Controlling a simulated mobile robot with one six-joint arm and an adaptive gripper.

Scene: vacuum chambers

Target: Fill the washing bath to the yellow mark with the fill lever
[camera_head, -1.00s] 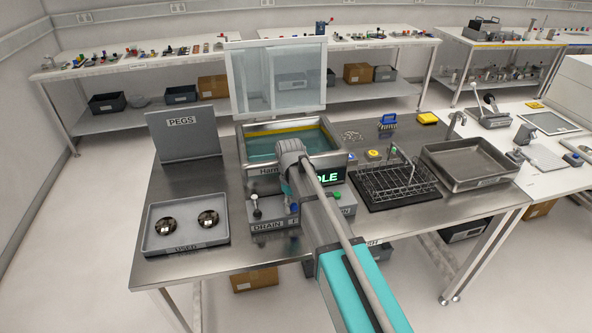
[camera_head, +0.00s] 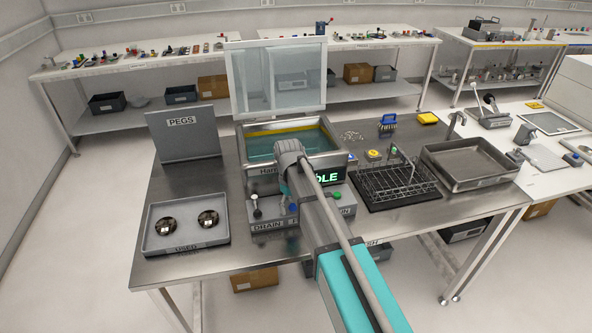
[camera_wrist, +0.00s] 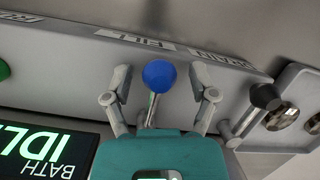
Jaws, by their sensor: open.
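The washing bath (camera_head: 241,150) holds teal water, and a yellow band (camera_head: 285,128) runs along its far inner wall above the water. My gripper (camera_wrist: 161,84) is open, with one finger on each side of the blue knob and a gap on both sides. In the head view my arm mostly hides the gripper and the fill lever. The drain lever, with a dark knob (camera_wrist: 266,96), stands to the right in the wrist view.
The bath display (camera_head: 327,175) reads IDLE, partly covered by my arm. A green button (camera_head: 336,195) sits near it. A grey tray (camera_head: 150,245) with two round parts is on the left; a wire rack (camera_head: 395,187) and metal basin (camera_head: 428,160) are on the right.

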